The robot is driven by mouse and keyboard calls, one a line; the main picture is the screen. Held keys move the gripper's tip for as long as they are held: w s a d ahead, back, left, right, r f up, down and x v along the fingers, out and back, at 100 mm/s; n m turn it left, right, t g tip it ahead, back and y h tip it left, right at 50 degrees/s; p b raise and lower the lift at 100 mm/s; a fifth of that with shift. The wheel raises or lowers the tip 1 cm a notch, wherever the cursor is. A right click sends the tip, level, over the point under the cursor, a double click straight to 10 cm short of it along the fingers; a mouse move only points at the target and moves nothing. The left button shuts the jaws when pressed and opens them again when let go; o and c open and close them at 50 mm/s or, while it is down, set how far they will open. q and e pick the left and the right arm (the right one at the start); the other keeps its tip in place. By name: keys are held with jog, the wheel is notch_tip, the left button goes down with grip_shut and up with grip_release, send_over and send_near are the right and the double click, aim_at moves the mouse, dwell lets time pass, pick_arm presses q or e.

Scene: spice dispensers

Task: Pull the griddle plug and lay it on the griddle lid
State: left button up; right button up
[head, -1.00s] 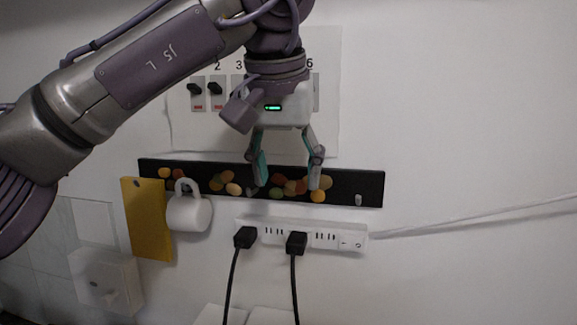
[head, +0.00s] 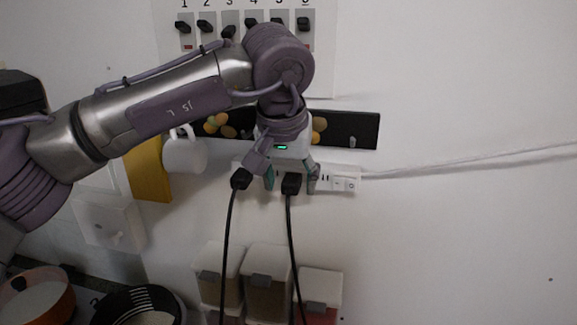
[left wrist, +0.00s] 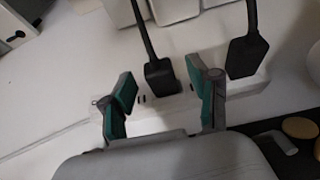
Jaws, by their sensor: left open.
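Two black plugs sit in a white power strip (head: 347,184) on the wall, a left plug (head: 241,179) and a right plug (head: 291,184). Their black cords run down. The frames do not show which one is the griddle's. My left gripper (head: 289,187) is open, its fingers on either side of the right plug. In the left wrist view, that plug (left wrist: 161,75) shows between the teal-padded fingers with gaps on both sides, and the other plug (left wrist: 244,55) is outside them. I cannot make out the griddle lid for sure. My right gripper is not in view.
A white mug (head: 184,155) and a yellow board (head: 150,170) hang left of the strip. Spice containers (head: 268,285) stand below, with the cords in front. A black round pan-like item (head: 110,305) and an orange pot (head: 62,303) are lower left.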

pick_arm(q)
grip_shut()
dwell(0.5)
